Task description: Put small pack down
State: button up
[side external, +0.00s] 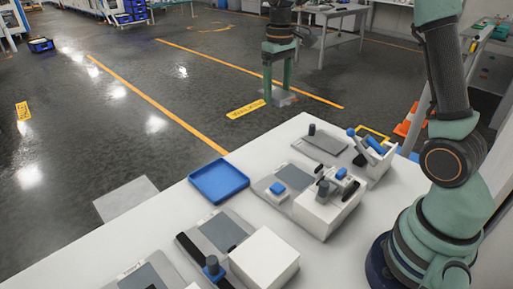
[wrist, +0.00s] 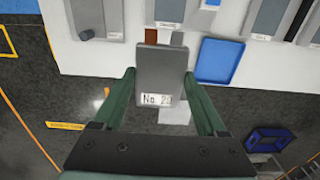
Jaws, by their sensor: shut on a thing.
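A blue tray (side external: 220,181) lies on the table; it also shows in the wrist view (wrist: 218,62). Grey boards (side external: 320,142), white boxes (side external: 264,258) and small blue parts crowd the table around it. A blue crate (wrist: 268,140) is on the floor.

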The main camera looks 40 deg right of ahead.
send_over(296, 177)
jog(key=w, duration=0.1)
jog(key=s, duration=0.1)
notch_tip(296, 177, down, 20)
jog(key=shift+r, duration=0.15)
dwell(0.3)
jog(key=o, duration=1.4)
jog(key=shift+o, duration=0.2)
notch_tip(296, 177, up, 12)
jog(key=s+a+r+t, duration=0.5)
jog(key=s+a+r, duration=0.1)
jog(key=r, duration=0.5)
jog(key=shift+s+r+t, duration=0.15)
jog(key=shift+s+t, duration=0.15)
